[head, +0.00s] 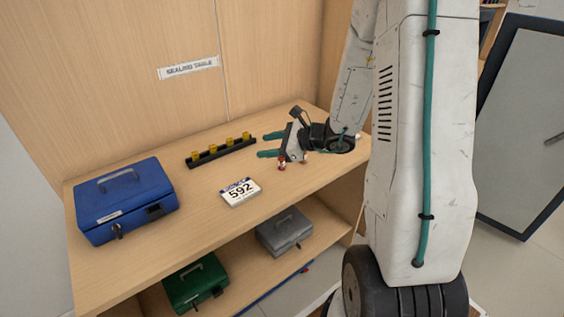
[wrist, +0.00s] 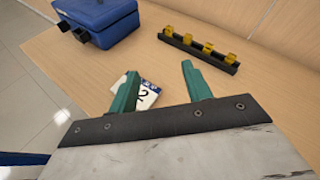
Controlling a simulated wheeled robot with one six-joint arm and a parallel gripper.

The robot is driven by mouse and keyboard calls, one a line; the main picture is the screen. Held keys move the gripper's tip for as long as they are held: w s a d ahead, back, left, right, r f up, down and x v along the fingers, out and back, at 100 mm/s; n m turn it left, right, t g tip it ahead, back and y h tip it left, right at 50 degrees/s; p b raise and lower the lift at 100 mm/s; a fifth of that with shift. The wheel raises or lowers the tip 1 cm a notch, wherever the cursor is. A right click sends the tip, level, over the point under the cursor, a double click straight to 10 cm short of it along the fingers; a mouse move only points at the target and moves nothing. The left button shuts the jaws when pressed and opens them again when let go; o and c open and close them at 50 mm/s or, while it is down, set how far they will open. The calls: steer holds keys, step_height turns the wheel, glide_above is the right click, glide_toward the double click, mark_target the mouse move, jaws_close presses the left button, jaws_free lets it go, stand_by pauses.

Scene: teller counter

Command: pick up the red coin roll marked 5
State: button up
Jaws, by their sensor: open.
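A small red and white thing (head: 282,163), perhaps the red coin roll, shows on the table just below my gripper in the head view. It is too small for a 5 to be read, and part of it may be hidden by my gripper. My gripper (head: 267,144) is open and empty, with its teal fingers pointing left over the table. In the wrist view my gripper (wrist: 160,72) shows the two fingers apart with nothing between them but table and part of the number card. No red roll shows in the wrist view.
A black rack (head: 222,152) holds several yellow rolls at the back. A white card marked 592 (head: 241,192) lies left of my gripper. A blue cash box (head: 122,200) stands at the left. A green box (head: 195,283) and grey box (head: 285,232) sit on the lower shelf.

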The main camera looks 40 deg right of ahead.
mark_target(282, 162)
steer(key=d+f+m+h, duration=0.1)
steer(key=d+f+m, duration=0.1)
steer(key=d+f, duration=0.1)
steer(key=d+f+m+t+h, duration=0.1)
steer(key=d+f+m+h, duration=0.1)
steer(key=d+f, duration=0.1)
steer(key=d+f+m+t+h, duration=0.1)
steer(key=d+f+m, duration=0.1)
steer(key=d+m, duration=0.1)
steer(key=shift+w+d+f+h, duration=0.3)
steer(key=shift+d+f, duration=0.1)
steer(key=shift+d, duration=0.15)
steer(key=shift+w+d+f, duration=0.1)
steer(key=shift+w+f, duration=0.1)
steer(key=shift+f, duration=0.05)
steer(key=x, duration=0.7)
steer(key=shift+a+f, duration=0.25)
steer(key=shift+a, duration=0.1)
steer(key=shift+s, duration=0.1)
jaws_close()
